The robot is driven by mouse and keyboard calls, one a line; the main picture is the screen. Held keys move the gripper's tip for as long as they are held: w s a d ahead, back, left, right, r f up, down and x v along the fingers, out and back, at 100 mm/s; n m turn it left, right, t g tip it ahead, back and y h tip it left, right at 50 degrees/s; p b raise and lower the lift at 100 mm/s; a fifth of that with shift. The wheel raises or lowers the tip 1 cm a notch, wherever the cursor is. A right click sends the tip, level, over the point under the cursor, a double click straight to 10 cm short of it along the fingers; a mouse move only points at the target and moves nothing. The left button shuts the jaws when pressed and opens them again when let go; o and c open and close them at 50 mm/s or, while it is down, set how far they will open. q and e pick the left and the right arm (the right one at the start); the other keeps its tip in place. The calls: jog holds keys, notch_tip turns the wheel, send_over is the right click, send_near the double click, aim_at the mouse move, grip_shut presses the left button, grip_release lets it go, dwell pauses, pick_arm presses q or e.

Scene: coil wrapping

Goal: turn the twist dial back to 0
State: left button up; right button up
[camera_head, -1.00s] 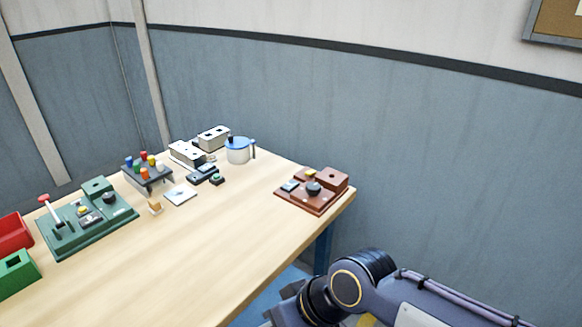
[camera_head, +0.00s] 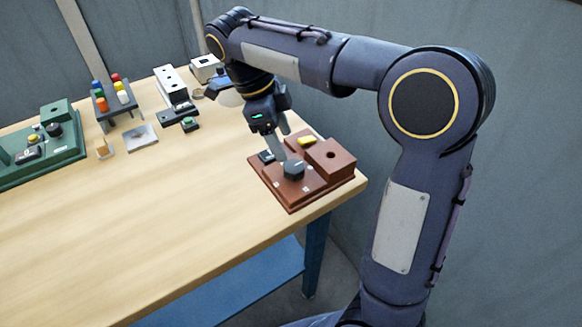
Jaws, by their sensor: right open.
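A dark round dial (camera_head: 294,170) sits on a brown panel (camera_head: 288,200) near the right end of the table. My right gripper (camera_head: 283,148) is open and points down just behind this dial. Its fingertips are close to the dial, but I cannot tell whether they touch it. No scale or reading on the dial can be made out. Another dark dial (camera_head: 54,130) sits on a green panel (camera_head: 50,172) at the left. My left gripper is not in view.
A yellow button (camera_head: 307,141) and a raised brown block (camera_head: 338,158) stand beside the dial. Several coloured pegs stand in a dark rack (camera_head: 128,109). A white block (camera_head: 171,82) is at the back. The table's front middle (camera_head: 170,210) is clear.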

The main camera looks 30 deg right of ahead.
aim_at(294, 166)
jog(key=shift+m, duration=0.6)
jog(key=x, duration=0.5)
jog(key=b+x, duration=0.1)
jog(key=x, duration=0.1)
jog(key=shift+w+f, duration=0.3)
jog(key=shift+f, duration=0.05)
jog(key=c, duration=1)
jog(key=shift+o, duration=0.2)
